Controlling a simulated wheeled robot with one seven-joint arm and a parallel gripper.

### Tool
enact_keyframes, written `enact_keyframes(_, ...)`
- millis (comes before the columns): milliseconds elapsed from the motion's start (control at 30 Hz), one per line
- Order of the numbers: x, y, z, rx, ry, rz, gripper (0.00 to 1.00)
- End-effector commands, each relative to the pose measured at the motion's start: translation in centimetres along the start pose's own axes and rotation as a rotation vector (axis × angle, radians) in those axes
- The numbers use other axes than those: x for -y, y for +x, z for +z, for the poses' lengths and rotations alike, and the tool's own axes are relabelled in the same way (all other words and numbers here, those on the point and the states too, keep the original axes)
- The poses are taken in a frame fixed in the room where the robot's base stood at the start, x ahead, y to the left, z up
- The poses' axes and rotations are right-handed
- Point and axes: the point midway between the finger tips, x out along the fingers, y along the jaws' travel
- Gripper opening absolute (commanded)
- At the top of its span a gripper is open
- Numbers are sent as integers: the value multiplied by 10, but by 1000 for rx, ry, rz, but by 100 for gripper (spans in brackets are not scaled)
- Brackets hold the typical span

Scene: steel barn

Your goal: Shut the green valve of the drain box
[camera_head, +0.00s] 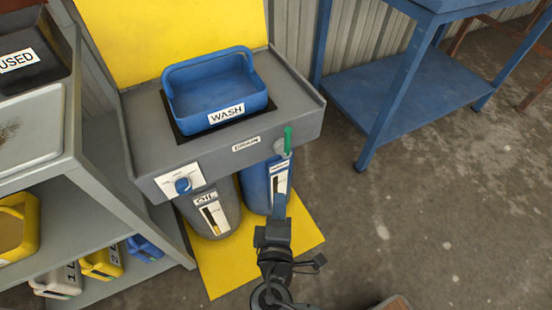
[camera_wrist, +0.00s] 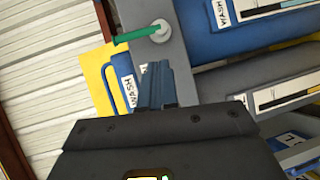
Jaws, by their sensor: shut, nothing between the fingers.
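The drain box (camera_head: 225,150) is a grey unit with a "DRAIN" label on its front. Its green valve (camera_head: 288,140) is a lever at the right end of the front, standing upright beside a pale round hub. In the wrist view the green valve (camera_wrist: 136,35) lies sideways, pointing left from the hub, above my fingertips. My gripper (camera_head: 280,196) is shut and empty, below the valve and in front of the blue canister. The wrist view shows its bluish fingers (camera_wrist: 155,84) together. A gap shows between fingertips and lever in that view.
A blue "WASH" basin (camera_head: 217,95) sits on top. A grey "OIL" canister (camera_head: 208,212) and a blue canister (camera_head: 255,187) stand below on a yellow mat (camera_head: 222,276).

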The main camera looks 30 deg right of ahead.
Motion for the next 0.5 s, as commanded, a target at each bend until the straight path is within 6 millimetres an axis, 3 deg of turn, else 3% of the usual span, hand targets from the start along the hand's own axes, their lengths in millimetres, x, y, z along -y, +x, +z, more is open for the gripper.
enact_keyframes(33,-6,3,-12,8,-10,45,0)
enact_keyframes(200,-26,6,-32,35,-31,149,0)
enact_keyframes(500,-32,6,-36,44,-36,181,0)
